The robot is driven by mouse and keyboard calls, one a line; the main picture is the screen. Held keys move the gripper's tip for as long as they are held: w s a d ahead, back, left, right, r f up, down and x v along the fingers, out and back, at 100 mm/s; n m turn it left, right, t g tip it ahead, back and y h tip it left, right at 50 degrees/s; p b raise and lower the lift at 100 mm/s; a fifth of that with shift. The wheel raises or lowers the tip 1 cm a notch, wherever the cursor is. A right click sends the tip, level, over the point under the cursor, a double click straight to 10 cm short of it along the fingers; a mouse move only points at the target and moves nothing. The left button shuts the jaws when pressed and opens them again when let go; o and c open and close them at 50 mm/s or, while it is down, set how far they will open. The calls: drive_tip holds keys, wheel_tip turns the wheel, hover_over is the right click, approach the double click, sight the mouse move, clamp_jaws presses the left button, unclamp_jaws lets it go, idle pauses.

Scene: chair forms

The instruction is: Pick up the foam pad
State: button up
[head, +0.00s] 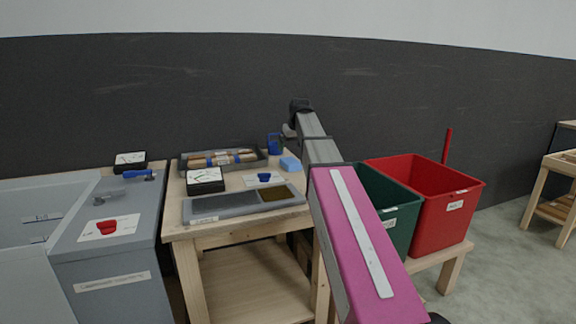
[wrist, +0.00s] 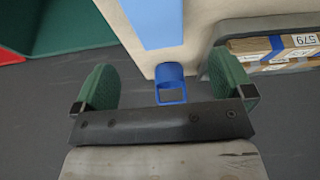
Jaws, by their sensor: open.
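The foam pad looks to be the light blue block (head: 290,164) lying at the right back of the wooden table (head: 230,230). In the wrist view a light blue strip (wrist: 160,24) is cut off by the top edge. My gripper (wrist: 164,82) is open, its two green fingers wide apart with no pad between them. The pad is ahead of the fingers and apart from them. In the head view my gripper (head: 291,132) is small and dark, behind the pad, with its fingers hard to make out.
A dark blue holder (head: 274,144) stands at the table's back edge; in the wrist view it (wrist: 171,84) shows between the fingers. A grey tray of wrapped pieces (head: 222,159) is left of the pad. Green (head: 385,205) and red (head: 425,200) bins stand right.

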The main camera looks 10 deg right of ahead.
sight(291, 161)
drive_tip(key=x, duration=0.3)
drive_tip(key=shift+s+x, duration=0.1)
drive_tip(key=shift+x, duration=1.15)
drive_tip(key=shift+s+x, duration=0.15)
drive_tip(key=shift+x, duration=1.15)
drive_tip(key=shift+d+f, duration=0.1)
drive_tip(key=shift+d, duration=0.05)
drive_tip(key=shift+c, duration=0.3)
drive_tip(key=c, duration=0.9)
